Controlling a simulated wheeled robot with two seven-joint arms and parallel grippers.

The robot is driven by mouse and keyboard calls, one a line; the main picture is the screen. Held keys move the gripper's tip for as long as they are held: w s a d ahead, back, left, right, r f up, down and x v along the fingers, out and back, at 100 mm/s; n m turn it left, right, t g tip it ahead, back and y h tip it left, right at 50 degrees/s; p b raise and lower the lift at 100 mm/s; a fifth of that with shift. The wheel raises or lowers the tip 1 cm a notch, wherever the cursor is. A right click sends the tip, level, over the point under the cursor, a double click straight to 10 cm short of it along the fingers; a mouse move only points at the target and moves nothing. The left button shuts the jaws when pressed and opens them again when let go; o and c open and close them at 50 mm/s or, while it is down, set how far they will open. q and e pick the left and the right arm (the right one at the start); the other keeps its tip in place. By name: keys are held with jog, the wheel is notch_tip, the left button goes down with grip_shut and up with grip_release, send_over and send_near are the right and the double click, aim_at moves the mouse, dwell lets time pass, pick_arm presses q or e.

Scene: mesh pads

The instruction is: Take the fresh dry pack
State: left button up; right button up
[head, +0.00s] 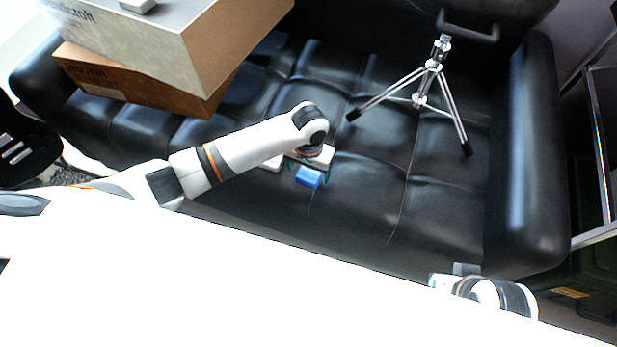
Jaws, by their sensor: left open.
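A small blue pack (308,177) lies on the seat of the black sofa; I cannot read any label on it. My left gripper (306,181) is open and points down over the sofa, its dark fingers on either side of the blue pack. I cannot tell whether they touch it. White pieces show beside the wrist, and the wrist hides part of this spot. Part of my right arm shows at the lower right, but its gripper cannot be made out.
The black leather sofa (370,200) has a tall right armrest (527,150). A silver tripod stand (432,70) stands on its seat. Large stacked cardboard boxes (225,50) fill the left part. The seat between tripod and front edge is clear.

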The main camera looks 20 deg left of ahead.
pick_arm(q)
notch_tip(320, 180, down, 2)
jog(key=shift+f+b, duration=0.15)
jog(key=shift+b, duration=0.15)
jog(key=c, duration=1.1)
